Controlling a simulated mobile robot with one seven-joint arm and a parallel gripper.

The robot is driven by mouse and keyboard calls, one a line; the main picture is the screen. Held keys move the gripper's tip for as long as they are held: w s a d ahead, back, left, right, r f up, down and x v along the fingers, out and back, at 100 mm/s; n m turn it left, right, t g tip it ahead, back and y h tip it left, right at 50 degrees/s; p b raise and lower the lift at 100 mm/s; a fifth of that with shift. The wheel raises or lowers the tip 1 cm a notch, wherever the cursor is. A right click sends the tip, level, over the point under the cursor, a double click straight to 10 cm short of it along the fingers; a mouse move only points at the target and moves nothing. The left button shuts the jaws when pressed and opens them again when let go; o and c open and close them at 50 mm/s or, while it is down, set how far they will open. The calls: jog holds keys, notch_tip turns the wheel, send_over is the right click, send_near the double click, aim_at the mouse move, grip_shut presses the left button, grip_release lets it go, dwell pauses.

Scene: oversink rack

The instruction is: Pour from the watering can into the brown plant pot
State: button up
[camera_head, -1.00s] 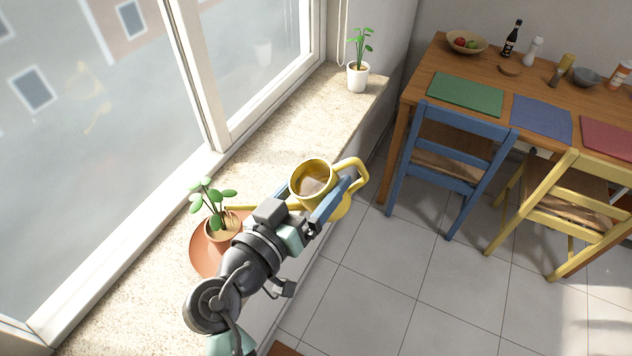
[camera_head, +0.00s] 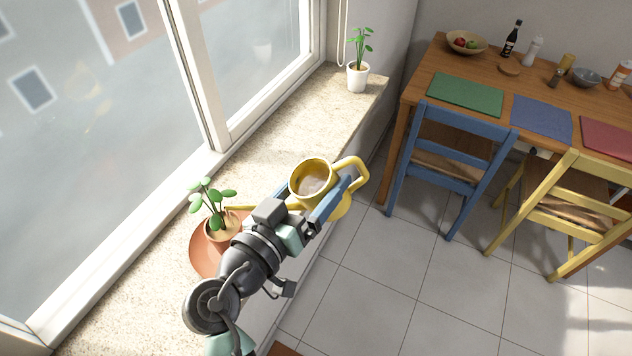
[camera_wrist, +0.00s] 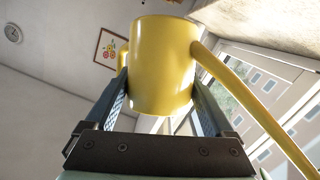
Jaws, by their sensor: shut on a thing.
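The yellow watering can (camera_head: 312,180) is held at the edge of the windowsill, its open top facing the head camera. Its handle is on the right and its thin spout (camera_head: 240,208) reaches left to the brown plant pot. My gripper (camera_head: 309,200) is shut on the can's body; the wrist view shows the can (camera_wrist: 162,65) between both fingers. No water stream can be made out.
A white pot with a plant (camera_head: 358,77) stands at the sill's far end. The sill (camera_head: 290,135) is clear between. The window (camera_head: 130,90) borders it on the left. A blue chair (camera_head: 450,165), yellow chair (camera_head: 560,195) and wooden table (camera_head: 425,75) stand right.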

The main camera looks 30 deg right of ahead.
jog(key=shift+a+r+n+h+b, duration=0.1)
jog(key=shift+r+n+h+b, duration=0.3)
jog(key=shift+r, duration=0.35)
dwell(1.4)
jog(key=shift+f, duration=0.1)
dwell(0.9)
